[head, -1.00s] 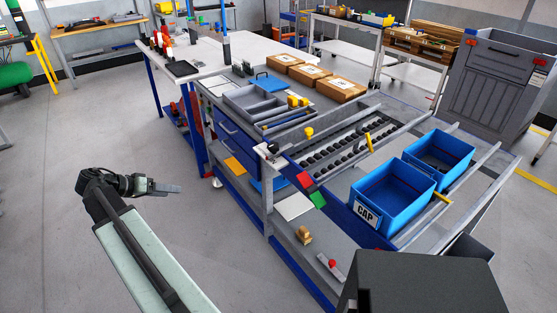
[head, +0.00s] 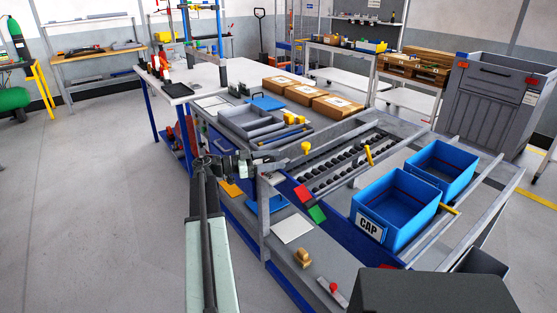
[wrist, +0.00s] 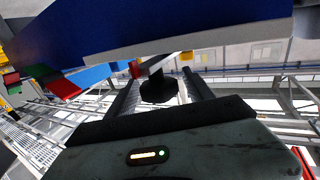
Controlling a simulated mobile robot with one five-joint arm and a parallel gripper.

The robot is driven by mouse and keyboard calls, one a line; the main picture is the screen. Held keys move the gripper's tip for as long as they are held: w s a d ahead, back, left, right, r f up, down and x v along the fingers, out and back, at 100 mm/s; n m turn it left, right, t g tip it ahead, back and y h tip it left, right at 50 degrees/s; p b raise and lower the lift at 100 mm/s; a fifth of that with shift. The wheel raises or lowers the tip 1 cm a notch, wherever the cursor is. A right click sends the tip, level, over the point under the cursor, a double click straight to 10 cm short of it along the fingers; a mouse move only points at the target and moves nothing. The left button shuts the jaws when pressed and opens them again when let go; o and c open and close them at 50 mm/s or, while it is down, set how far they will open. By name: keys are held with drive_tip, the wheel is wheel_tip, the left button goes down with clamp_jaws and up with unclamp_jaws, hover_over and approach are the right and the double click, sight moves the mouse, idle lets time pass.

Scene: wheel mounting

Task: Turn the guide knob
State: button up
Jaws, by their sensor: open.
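A black knob (wrist: 158,88) hangs on a short stem in the wrist view, below a grey rail edge. My gripper (wrist: 160,92) is open, with one dark finger on each side of the knob. I cannot tell whether either finger touches it. In the head view, my gripper (head: 262,164) is at the near left corner of the conveyor frame (head: 330,240). The knob is hard to make out there, as my gripper covers that corner. A yellow knob-like part (head: 306,147) sits on the rail just right of my gripper.
A red and green block pair (head: 310,203) is on the frame's blue side, close to my arm. Blue bins (head: 393,206) stand on the frame to the right. A grey tray (head: 248,122) lies behind my gripper. The floor at left is clear.

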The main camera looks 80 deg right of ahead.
drive_tip(key=shift+s+d, duration=0.25)
drive_tip(key=shift+s, duration=0.4)
drive_tip(key=c, duration=1.2)
drive_tip(key=shift+d, duration=0.15)
clamp_jaws()
drive_tip(key=shift+n+h, duration=0.6)
drive_tip(key=n+t+h, duration=0.3)
drive_tip(key=h, duration=0.1)
drive_tip(key=shift+w, duration=0.15)
drive_tip(key=n+t+h, duration=0.2)
drive_tip(key=n+t, duration=0.1)
drive_tip(key=w+d+n+t+h, duration=0.1)
drive_tip(key=t+h, duration=0.1)
drive_tip(key=shift+n, duration=0.4)
drive_tip(key=shift+w+d+n+t+h, duration=0.1)
drive_tip(key=shift+w+n+t+h, duration=0.1)
drive_tip(key=shift+n+t+h, duration=0.55)
drive_tip(key=shift+t+y, duration=0.25)
